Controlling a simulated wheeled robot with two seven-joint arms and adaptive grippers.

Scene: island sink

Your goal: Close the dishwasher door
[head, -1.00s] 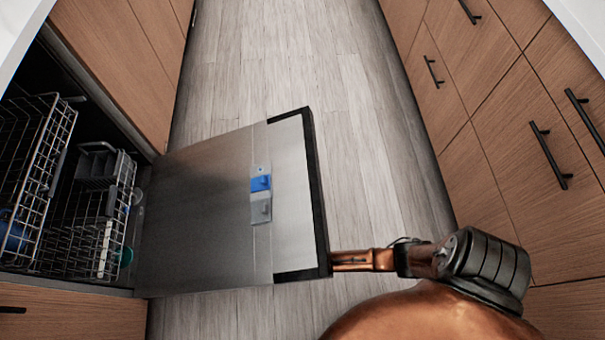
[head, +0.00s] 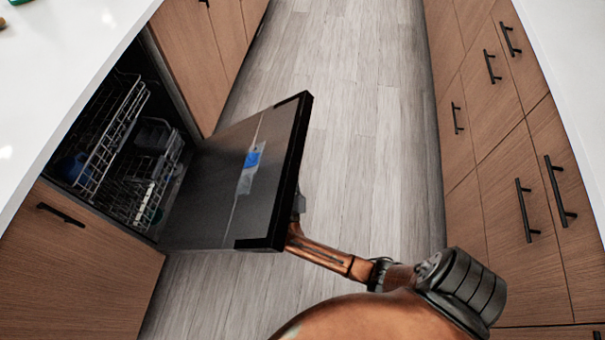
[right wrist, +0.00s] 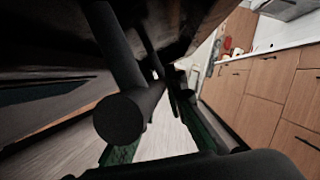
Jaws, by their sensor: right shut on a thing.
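The dishwasher door (head: 225,175) is partly open, tilted up from the dishwasher at the left in the head view. Its grey inner face carries a blue and grey dispenser, and its edge is black. My right arm reaches in from the bottom right to the outer side of the door. My right gripper (head: 299,203) is mostly hidden behind the door's edge. In the right wrist view, the dark round door handle (right wrist: 128,112) lies between the greenish fingers of my right gripper (right wrist: 160,135), which is shut on it. My left gripper is not in view.
Wire racks (head: 120,150) sit inside the dishwasher cavity, with a few dishes. White countertops (head: 60,70) run along both sides over wooden cabinets. Drawers with black handles (head: 524,210) line the right. The wood floor (head: 350,110) between is clear.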

